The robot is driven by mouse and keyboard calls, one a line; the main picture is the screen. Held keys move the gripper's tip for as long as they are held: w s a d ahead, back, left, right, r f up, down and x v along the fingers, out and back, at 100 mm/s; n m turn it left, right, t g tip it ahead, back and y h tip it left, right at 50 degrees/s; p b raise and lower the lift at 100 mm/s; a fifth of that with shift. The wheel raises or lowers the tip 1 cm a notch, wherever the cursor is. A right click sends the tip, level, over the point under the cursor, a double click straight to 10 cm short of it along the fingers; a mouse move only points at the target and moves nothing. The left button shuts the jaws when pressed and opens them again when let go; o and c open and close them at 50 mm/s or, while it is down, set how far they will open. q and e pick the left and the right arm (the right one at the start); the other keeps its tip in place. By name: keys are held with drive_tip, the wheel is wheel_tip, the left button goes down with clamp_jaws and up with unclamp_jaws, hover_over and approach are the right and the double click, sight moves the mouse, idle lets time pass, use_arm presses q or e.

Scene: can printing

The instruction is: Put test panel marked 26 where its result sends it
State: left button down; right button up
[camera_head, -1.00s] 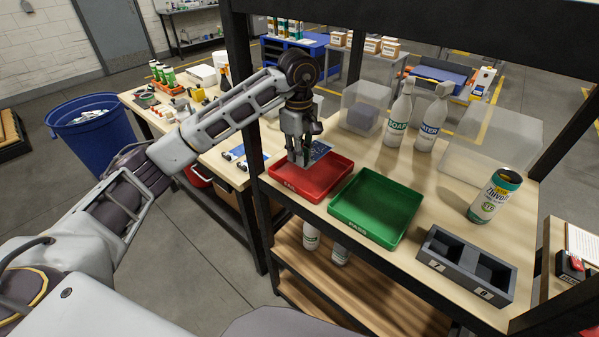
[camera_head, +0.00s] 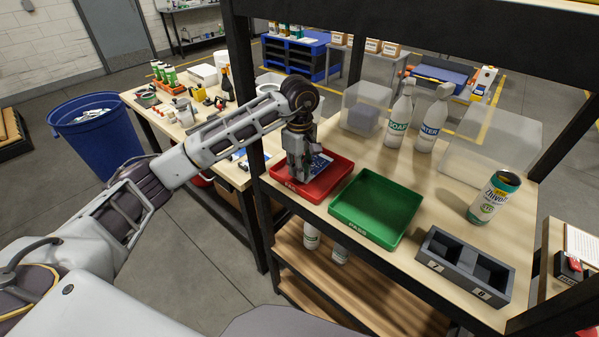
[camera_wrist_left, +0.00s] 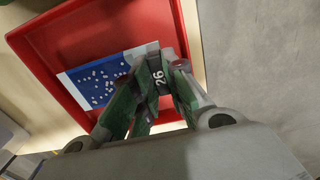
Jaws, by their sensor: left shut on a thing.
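The test panel marked 26 (camera_wrist_left: 98,84) is a flat blue plate with scattered white spots and a white strip along one side. Its dark tag with the number 26 shows between the fingers in the left wrist view. My left gripper (camera_wrist_left: 150,95) is shut on the panel's tag end. In the head view the panel (camera_head: 320,164) is within the outline of the red tray (camera_head: 335,184), low over or on its floor; I cannot tell if it touches. The green tray (camera_head: 375,203), labelled PASS, is empty and stands right of the red one. My right gripper is out of view.
A grey two-slot holder (camera_head: 464,267) stands at the front right, with a printed can (camera_head: 494,197) behind it. Soap (camera_head: 399,117) and water (camera_head: 433,120) bottles and clear bins (camera_head: 490,145) stand at the back. A dark rack post (camera_head: 250,150) rises left of the red tray.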

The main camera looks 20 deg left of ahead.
use_arm(q)
drive_tip(key=shift+f, duration=0.9)
drive_tip(key=shift+f, duration=0.15)
drive_tip(key=c, duration=1.5)
unclamp_jaws()
drive_tip(key=shift+o, duration=0.2)
drive_tip(key=shift+r, duration=0.2)
wheel_tip(320, 180, up, 7)
drive_tip(key=shift+r+b, duration=0.2)
drive_tip(key=shift+b, duration=0.4)
drive_tip(key=shift+r, duration=2.25)
